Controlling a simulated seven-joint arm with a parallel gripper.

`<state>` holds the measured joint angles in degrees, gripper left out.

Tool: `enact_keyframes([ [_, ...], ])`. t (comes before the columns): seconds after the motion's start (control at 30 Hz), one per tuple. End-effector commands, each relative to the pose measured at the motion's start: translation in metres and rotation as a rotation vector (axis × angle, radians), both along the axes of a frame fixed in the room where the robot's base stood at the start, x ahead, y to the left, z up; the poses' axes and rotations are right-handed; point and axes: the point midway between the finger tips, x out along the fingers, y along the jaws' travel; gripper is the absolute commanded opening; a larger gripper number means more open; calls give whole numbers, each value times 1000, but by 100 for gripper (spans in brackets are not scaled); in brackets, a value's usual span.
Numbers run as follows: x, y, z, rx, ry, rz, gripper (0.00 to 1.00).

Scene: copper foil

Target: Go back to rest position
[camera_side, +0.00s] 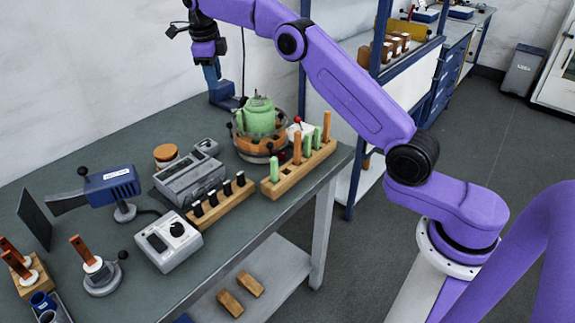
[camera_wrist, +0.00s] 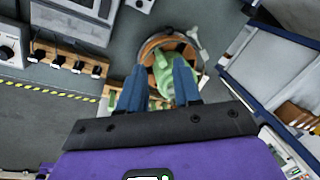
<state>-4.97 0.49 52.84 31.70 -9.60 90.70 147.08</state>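My gripper (camera_side: 222,92) points down above the back of the bench, up and to the left of the green vessel in the side view. In the wrist view its two blue fingers (camera_wrist: 158,78) are spread apart with nothing clasped between them. The green vessel (camera_side: 259,117) sits in a round orange-brown holder (camera_side: 252,149) on the bench. In the wrist view the green vessel (camera_wrist: 163,77) shows beyond and between the fingers, partly hidden by them. My arm reaches across from the right.
Wooden racks with black-topped pieces (camera_side: 222,203) and with green and orange sticks (camera_side: 290,175) stand on the bench. Grey instruments (camera_side: 188,176), a blue device (camera_side: 110,186) and a white box (camera_side: 168,241) stand to the left. Blue-framed shelving (camera_side: 385,72) is behind on the right.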

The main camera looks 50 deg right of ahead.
Motion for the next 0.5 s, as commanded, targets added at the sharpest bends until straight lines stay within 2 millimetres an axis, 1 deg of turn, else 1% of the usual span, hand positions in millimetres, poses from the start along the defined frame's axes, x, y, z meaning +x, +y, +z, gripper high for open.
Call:
enact_keyframes([
  [0.03, -5, 12, 4, -2, 11, 90, 33],
  [0.17, -26, 44, 12, -11, 48, 387, 33],
  [0.2, -34, 54, 14, -13, 58, 484, 33],
  [0.27, -47, 67, 16, -18, 74, 626, 33],
  [0.37, -73, 87, 20, -28, 99, 865, 33],
  [0.47, -103, 104, 21, -39, 121, 1102, 33],
  [0.5, -115, 109, 21, -43, 130, 1197, 33],
])
